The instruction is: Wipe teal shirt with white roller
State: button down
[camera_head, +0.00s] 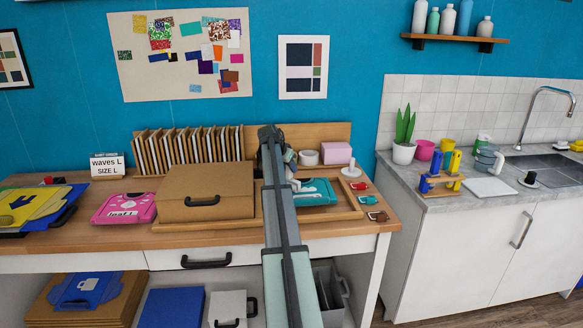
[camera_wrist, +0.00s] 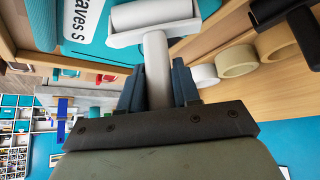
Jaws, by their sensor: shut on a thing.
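The folded teal shirt (camera_head: 318,192) lies in a shallow wooden tray right of my arm. In the wrist view the teal shirt (camera_wrist: 96,42) shows a white label reading "waves S". My gripper (camera_wrist: 158,88) is shut on the handle of the white roller (camera_wrist: 152,14). The roller head is over the shirt; I cannot tell whether it touches the cloth. In the head view my arm hides the roller and most of my gripper.
A cardboard box (camera_head: 205,190) stands left of my arm, with a pink shirt (camera_head: 124,208) beyond it. A white tape roll (camera_head: 308,157) and a pink box (camera_head: 336,153) are behind the shirt. Small coloured items (camera_head: 361,186) lie to its right.

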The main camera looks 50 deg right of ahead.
jog(key=s+d, duration=0.2)
jog(key=d, duration=0.4)
jog(key=shift+s+d, duration=0.25)
jog(key=shift+s, duration=0.15)
dwell(0.5)
jog(key=shift+r, duration=0.1)
notch_tip(320, 180, up, 7)
dwell(1.1)
dwell(0.4)
